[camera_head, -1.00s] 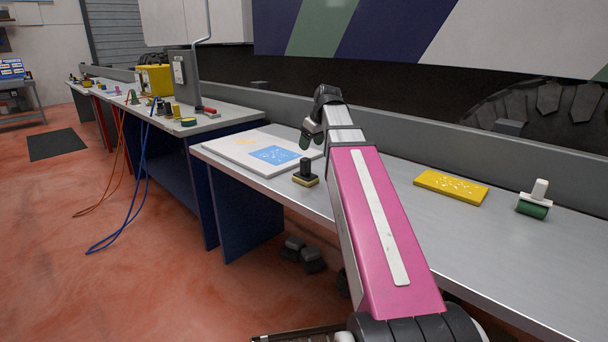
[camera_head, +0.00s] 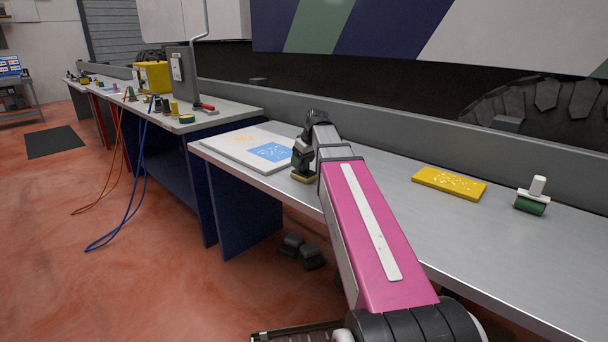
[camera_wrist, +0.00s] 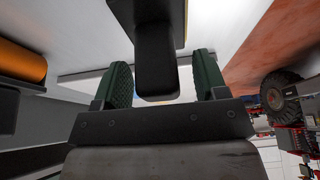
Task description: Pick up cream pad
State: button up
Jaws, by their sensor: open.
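The cream pad (camera_head: 304,178) is a small block with a black base, a cream-yellow edge and a black upright handle. It stands on the grey bench near the front edge, beside the white board. In the wrist view its black handle (camera_wrist: 156,62) reaches down between my two green fingers. My gripper (camera_wrist: 162,75) is open, with one finger on each side of the handle and gaps showing. In the head view my gripper (camera_head: 303,154) is over the pad and hides most of its handle.
A white board (camera_head: 226,146) with a blue stencil (camera_head: 270,152) lies just left of the pad. A yellow plate (camera_head: 449,183) and a green roller with a white handle (camera_head: 532,197) are farther right. The bench between is clear. A low grey wall runs behind.

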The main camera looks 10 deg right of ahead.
grip_shut()
dwell(0.3)
jog(key=shift+r, duration=0.4)
notch_tip(320, 180, up, 3)
jog(key=shift+w+r, duration=0.1)
jog(key=shift+r, duration=0.1)
jog(key=s+a+r, duration=0.6)
jog(key=s+a, duration=0.2)
jog(key=shift+s+r, duration=0.35)
jog(key=c, duration=0.8)
grip_release()
jog(key=c, duration=0.3)
